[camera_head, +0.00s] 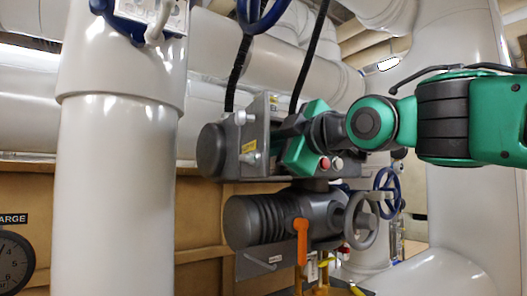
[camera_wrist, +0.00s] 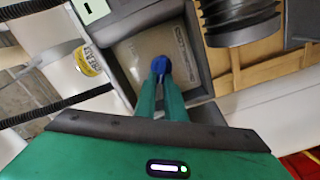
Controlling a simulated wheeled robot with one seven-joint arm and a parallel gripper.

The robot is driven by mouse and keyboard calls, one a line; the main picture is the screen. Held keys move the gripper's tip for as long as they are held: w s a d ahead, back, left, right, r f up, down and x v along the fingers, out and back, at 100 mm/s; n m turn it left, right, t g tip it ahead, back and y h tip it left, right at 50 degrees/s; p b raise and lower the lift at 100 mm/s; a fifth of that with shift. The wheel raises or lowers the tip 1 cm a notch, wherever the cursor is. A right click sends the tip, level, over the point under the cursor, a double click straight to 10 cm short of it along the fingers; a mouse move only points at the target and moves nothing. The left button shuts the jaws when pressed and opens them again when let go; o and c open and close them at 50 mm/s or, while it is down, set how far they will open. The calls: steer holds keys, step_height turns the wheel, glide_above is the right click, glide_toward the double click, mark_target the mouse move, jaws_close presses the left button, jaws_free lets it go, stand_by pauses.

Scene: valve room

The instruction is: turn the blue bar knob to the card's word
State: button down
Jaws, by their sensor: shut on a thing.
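The blue bar knob (camera_wrist: 161,66) shows in the wrist view on a pale recessed panel face (camera_wrist: 140,50) with a dark frame. The two green fingers of my gripper (camera_wrist: 160,82) are closed together on the knob and cover part of it. Small lettering beside the knob is too blurred to read. A yellow-and-white label (camera_wrist: 87,61) lies left of the panel; its word is tilted and I cannot read it surely. In the head view, my gripper (camera_head: 298,155) reaches the grey actuator housing (camera_head: 212,150) from the right; the knob is hidden there.
A ribbed motor body (camera_head: 270,220) with an orange lever (camera_head: 301,240) and a grey handwheel (camera_head: 362,219) sits below the housing. Red and pale buttons show near my gripper. A thick white pipe (camera_head: 115,190) stands at left. Black cables hang above.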

steer(key=c, duration=1.8)
jaws_free()
steer(key=shift+f, duration=0.2)
steer(key=shift+c, duration=0.2)
steer(key=shift+r, duration=0.15)
steer(key=v, duration=1)
steer(key=shift+s+d, duration=0.25)
steer(key=shift+d, duration=0.05)
